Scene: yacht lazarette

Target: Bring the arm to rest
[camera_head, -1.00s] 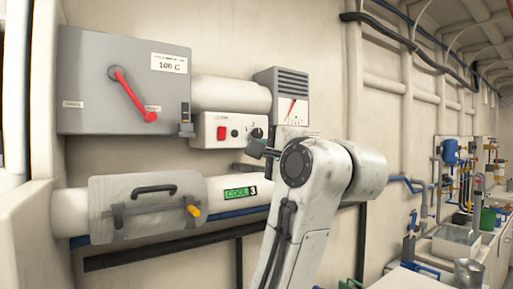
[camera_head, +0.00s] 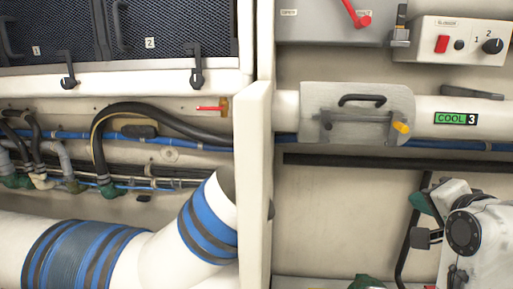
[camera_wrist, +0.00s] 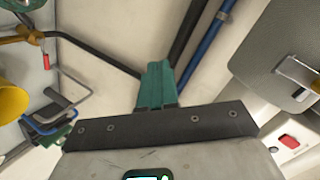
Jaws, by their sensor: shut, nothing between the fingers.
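My gripper (camera_wrist: 157,80) shows in the wrist view, its two teal fingers pressed together with nothing between them. It points toward the cream wall and the dark and blue pipes, and nothing touches the fingertips in that view. In the head view my arm (camera_head: 478,235) is folded at the lower right edge, in front of the wall. A small teal part, seemingly a fingertip, shows beside it; the rest of the hand is hidden or out of frame.
A control box (camera_head: 455,42) hangs higher. A cream partition (camera_head: 253,180) divides off large blue-banded ducts (camera_head: 75,255). A yellow object (camera_wrist: 10,100) shows at left in the wrist view.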

